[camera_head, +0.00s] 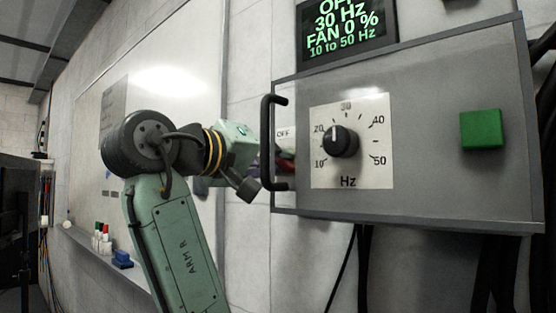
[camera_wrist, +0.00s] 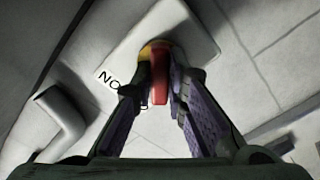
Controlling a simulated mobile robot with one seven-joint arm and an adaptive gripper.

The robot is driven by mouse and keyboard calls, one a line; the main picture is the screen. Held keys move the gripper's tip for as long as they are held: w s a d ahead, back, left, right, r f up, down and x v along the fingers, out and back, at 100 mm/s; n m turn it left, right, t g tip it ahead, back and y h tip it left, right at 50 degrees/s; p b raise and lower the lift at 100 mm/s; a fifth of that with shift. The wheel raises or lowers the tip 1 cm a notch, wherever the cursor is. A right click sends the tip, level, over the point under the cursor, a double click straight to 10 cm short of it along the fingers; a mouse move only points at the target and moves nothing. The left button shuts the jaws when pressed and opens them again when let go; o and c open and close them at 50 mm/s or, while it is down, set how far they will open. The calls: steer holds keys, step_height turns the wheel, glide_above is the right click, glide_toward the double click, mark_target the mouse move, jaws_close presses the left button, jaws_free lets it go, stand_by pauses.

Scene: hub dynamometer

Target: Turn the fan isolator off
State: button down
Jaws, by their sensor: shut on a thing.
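The fan isolator shows in the wrist view as a red handle (camera_wrist: 160,82) on a yellow round base (camera_wrist: 149,52), mounted on a pale plate. My gripper (camera_wrist: 158,94) is shut on the red handle, with one finger on each side of it. A white label (camera_wrist: 108,80) beside it is partly hidden by the left finger; the letters "NO" can be read. In the head view my arm reaches behind the black bar handle (camera_head: 267,142), and the isolator is mostly hidden there. An "OFF" label (camera_head: 283,133) shows beside it.
The grey control box (camera_head: 430,100) carries a black Hz dial (camera_head: 341,141) near 30 and a green button (camera_head: 480,129). A display (camera_head: 345,30) above reads OFF, 30 Hz, FAN 0 %. The black bar handle stands close to my gripper. Cables hang below the box.

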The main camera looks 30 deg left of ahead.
steer(key=c, duration=1.6)
jaws_free()
steer(key=s+a, duration=0.1)
steer(key=s, duration=1.1)
steer(key=shift+a, duration=0.35)
